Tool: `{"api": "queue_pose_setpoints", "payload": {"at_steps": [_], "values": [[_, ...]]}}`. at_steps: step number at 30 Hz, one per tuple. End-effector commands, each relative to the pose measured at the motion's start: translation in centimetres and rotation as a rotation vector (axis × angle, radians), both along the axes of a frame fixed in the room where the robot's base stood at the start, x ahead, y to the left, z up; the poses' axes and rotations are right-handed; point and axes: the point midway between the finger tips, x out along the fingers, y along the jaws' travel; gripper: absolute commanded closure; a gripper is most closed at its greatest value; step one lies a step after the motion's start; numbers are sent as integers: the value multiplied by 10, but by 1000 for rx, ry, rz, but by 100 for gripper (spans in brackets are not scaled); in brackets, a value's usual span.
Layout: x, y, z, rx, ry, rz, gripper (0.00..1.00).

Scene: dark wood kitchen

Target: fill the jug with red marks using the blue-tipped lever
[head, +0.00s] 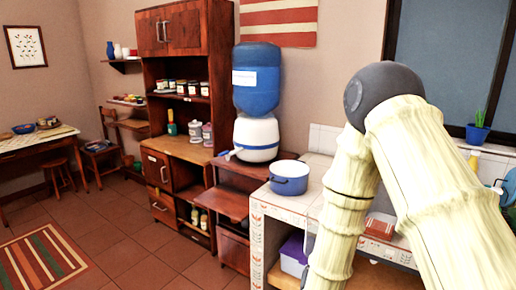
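The water dispenser stands against the back wall, with a blue bottle (256,82) upside down on a white and blue base (256,138). A small tap (232,154) sticks out at the base's left side; it looks bluish, but its lever is too small to make out clearly. I cannot pick out a jug with red marks in this view. My pale, bamboo-like arm with its dark round joint fills the right side and hides part of the counter. My gripper is out of view.
A blue pot (289,179) stands on the tiled counter (258,206) right of the dispenser. A wooden cupboard (181,148) with jars is to the left. A striped rug (42,258) lies at the lower left. The tiled floor (128,228) between them is clear.

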Motion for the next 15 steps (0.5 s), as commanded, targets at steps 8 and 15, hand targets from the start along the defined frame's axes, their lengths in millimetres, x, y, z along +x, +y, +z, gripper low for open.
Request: {"api": "queue_pose_setpoints", "payload": {"at_steps": [8, 15], "values": [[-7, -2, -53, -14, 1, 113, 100], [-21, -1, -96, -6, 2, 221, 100]]}}
